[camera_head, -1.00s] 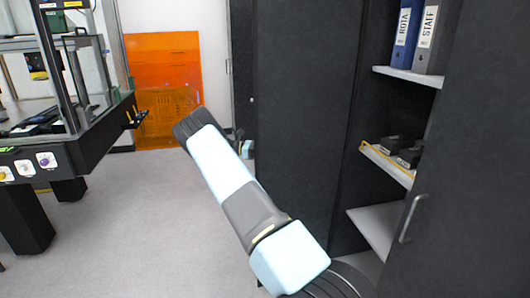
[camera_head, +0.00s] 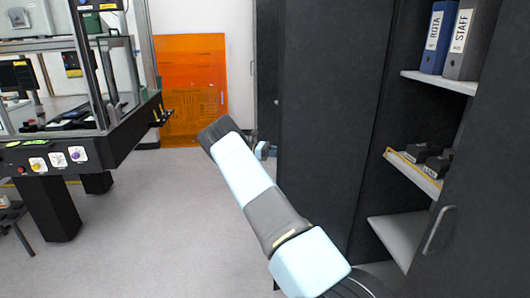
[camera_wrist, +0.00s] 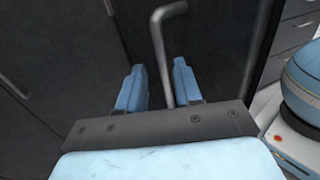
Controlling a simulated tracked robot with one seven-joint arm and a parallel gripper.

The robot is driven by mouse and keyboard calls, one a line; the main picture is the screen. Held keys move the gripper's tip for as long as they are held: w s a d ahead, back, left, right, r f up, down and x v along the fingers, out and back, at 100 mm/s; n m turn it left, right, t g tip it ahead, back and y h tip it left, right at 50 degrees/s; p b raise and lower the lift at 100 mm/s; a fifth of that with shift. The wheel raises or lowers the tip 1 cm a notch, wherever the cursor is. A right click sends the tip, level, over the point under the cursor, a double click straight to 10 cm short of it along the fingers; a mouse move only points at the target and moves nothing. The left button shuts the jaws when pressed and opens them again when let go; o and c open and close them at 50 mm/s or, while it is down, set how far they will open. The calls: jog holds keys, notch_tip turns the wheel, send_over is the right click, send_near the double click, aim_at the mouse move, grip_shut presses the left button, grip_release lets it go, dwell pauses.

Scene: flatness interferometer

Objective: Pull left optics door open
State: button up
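In the head view a dark cabinet stands on the right. A dark upright panel (camera_head: 335,110), seemingly the left optics door swung out, stands left of the open shelves. The right door (camera_head: 495,190) is shut and has a metal handle (camera_head: 437,230). In the wrist view a grey bar handle (camera_wrist: 162,55) on a dark panel passes between the two blue fingers of my gripper (camera_wrist: 158,85). The fingers stand apart, with visible gaps to the bar; contact cannot be told.
Shelves hold blue and grey binders (camera_head: 449,40) and small dark blocks (camera_head: 428,160). A bench with a framed instrument (camera_head: 120,140) stands left. An orange panel (camera_head: 192,90) is against the back wall. Grey floor (camera_head: 150,220) is clear between bench and cabinet.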

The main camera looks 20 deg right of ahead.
jog(key=v, duration=0.8)
jog(key=shift+w+a, duration=0.2)
jog(key=shift+w, duration=0.05)
